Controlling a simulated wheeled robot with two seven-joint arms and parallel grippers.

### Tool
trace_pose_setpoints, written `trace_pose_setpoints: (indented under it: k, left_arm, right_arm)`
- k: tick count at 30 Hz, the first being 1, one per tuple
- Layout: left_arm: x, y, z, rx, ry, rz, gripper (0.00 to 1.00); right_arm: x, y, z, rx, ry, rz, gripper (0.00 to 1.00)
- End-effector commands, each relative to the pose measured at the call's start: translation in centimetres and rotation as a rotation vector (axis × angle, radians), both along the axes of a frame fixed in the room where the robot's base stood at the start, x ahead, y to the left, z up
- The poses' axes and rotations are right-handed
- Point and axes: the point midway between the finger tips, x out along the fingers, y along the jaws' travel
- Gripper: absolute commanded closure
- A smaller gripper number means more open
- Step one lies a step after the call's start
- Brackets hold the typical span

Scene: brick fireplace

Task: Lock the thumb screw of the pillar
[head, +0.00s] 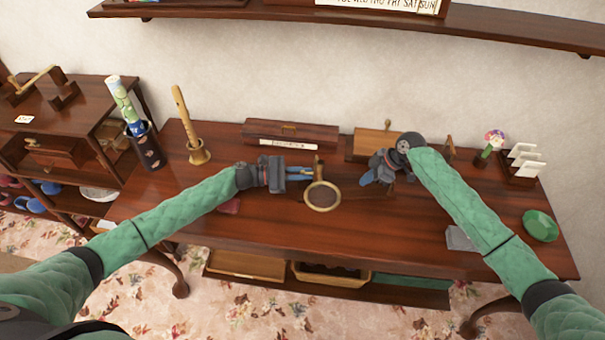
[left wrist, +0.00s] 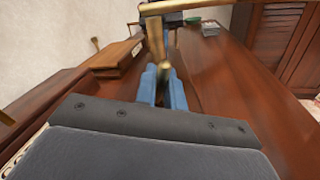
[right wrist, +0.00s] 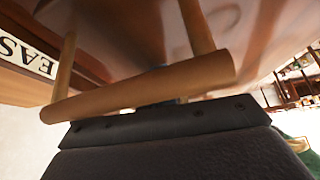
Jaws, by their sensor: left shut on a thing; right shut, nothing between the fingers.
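A thin brass pillar (head: 318,166) stands near the middle of the dark wooden desk, with a round brass-rimmed lens (head: 322,196) beside it. In the left wrist view the brass pillar (left wrist: 156,38) rises ahead of the blue fingers, with a crossbar (left wrist: 190,7) at its top. My left gripper (head: 312,174) is at the pillar, its fingers closed around a brass part; which part is hard to tell. A small rounded knob (left wrist: 165,72) shows near the fingertips. My right gripper (head: 364,183) is shut and empty, to the right of the lens. Its fingers are mostly hidden in the right wrist view.
A tan bar on two posts (right wrist: 150,88) crosses close before the right wrist camera. Wooden boxes (head: 290,134) line the back of the desk. The desk's front middle is mostly clear.

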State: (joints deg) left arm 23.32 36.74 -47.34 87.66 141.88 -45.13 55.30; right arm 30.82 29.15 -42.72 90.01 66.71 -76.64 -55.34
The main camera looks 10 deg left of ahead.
Motion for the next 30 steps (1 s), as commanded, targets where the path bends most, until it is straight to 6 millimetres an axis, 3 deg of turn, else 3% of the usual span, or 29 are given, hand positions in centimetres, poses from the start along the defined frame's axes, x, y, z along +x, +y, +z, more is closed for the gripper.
trace_pose_setpoints:
  k: [1,30]
  left_arm:
    - [-0.09,-0.07,-0.16,0.001,-0.015,0.0,1.0]
    - [0.13,-0.01,0.07,0.132,-0.705,0.002,1.0]
  right_arm:
    - [-0.35,-0.05,-0.74,-0.005,0.009,0.001,1.0]
    - [-0.31,-0.09,-0.71,-0.005,0.008,0.0,1.0]
